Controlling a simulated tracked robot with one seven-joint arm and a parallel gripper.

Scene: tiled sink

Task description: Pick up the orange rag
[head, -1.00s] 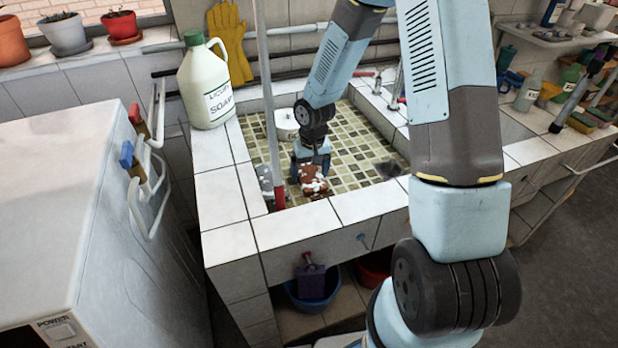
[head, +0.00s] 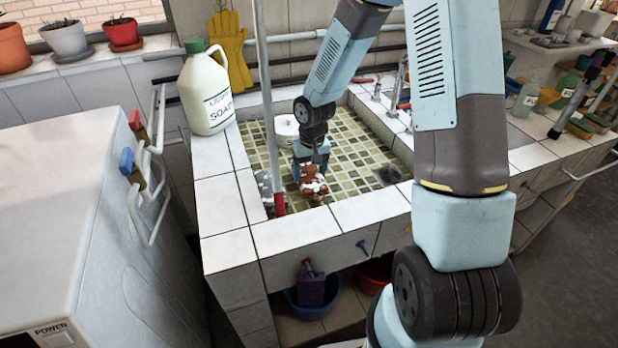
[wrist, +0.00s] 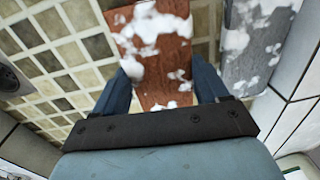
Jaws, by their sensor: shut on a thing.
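The orange rag (head: 313,187) is spotted with white foam and shows at the front of the tiled sink basin in the head view. In the wrist view the rag (wrist: 156,55) lies between the two blue fingers of my gripper (wrist: 162,78), which is shut on it. In the head view my gripper (head: 311,170) points down into the basin, over the rag. I cannot tell whether the rag is clear of the basin floor.
A grey foamy rag (wrist: 256,42) lies right of the orange one in the wrist view. In the head view a pole (head: 270,110) with a red end stands close left of my gripper. A white round container (head: 286,128) sits behind.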

